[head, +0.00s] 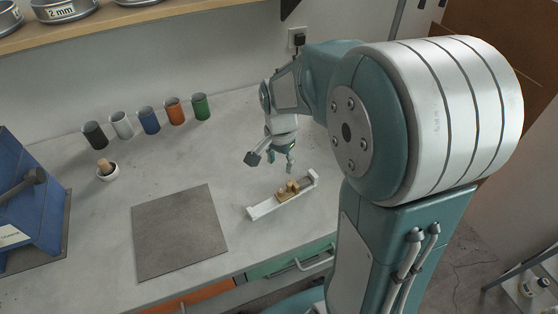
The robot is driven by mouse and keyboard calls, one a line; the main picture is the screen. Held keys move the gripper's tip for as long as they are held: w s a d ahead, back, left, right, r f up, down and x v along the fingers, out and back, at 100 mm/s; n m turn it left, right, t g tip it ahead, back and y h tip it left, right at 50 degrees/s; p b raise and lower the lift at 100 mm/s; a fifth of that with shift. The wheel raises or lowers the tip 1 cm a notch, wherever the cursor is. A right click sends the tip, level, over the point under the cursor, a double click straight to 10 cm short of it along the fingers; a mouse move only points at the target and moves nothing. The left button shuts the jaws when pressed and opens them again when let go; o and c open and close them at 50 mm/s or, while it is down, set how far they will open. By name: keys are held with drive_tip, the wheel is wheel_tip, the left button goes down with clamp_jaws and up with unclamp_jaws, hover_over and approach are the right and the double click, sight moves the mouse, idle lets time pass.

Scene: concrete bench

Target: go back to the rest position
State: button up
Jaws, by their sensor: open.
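My gripper (271,162) points down above the concrete bench (90,232), on the right side of it. Its fingers are spread apart and nothing shows between them. Just below and in front of it lies a white tray-like holder (264,208) with a brass-coloured piece (288,191) on it. The fingertips look apart from that piece, but the exact height is hard to tell. My arm covers the right part of the view.
Several coloured cups, among them a green cup (200,106), stand in a row at the back. A grey mat (180,232) lies bare in front. A shelf (120,22) hangs above.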

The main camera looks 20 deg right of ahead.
drive_tip(key=shift+r, duration=0.1)
drive_tip(key=s+a+r+n+t, duration=0.2)
drive_tip(key=s+r+n, duration=0.4)
drive_tip(key=s, duration=0.1)
drive_tip(key=s+a+r+n+t, duration=0.2)
drive_tip(key=s+r+n, duration=0.3)
drive_tip(key=s, duration=0.3)
drive_tip(key=shift+a+r+n+t, duration=0.25)
drive_tip(key=shift+r+n+t, duration=0.15)
drive_tip(key=shift+r+t, duration=0.45)
drive_tip(key=shift+s, duration=0.1)
